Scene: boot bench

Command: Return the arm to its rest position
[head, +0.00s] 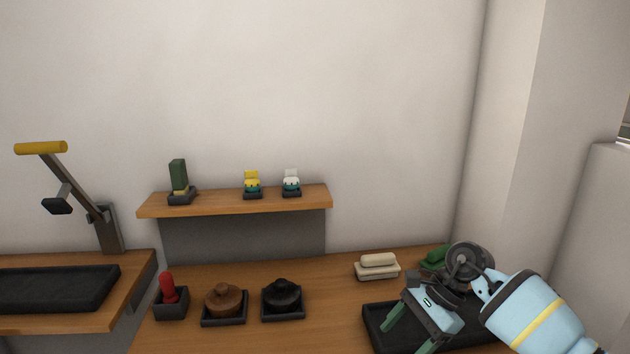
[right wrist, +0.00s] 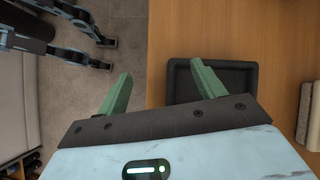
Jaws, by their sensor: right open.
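My right arm comes in from the right in the head view. Its gripper (head: 410,335) points down over the right part of the wooden bench (head: 330,325), with its green fingers apart. In the right wrist view the fingers of the gripper (right wrist: 160,75) are spread and nothing is between them. A black tray (right wrist: 240,72) lies behind the right finger there, on the bench top. My left gripper is not in the head view.
A black tray (head: 374,318) lies beside my right gripper. A cream brush (head: 378,268), a green item (head: 434,257), a black lidded tin (head: 282,294), a brown one (head: 223,299) and a red-handled item (head: 169,290) stand on the bench. A shelf (head: 235,203) holds small items.

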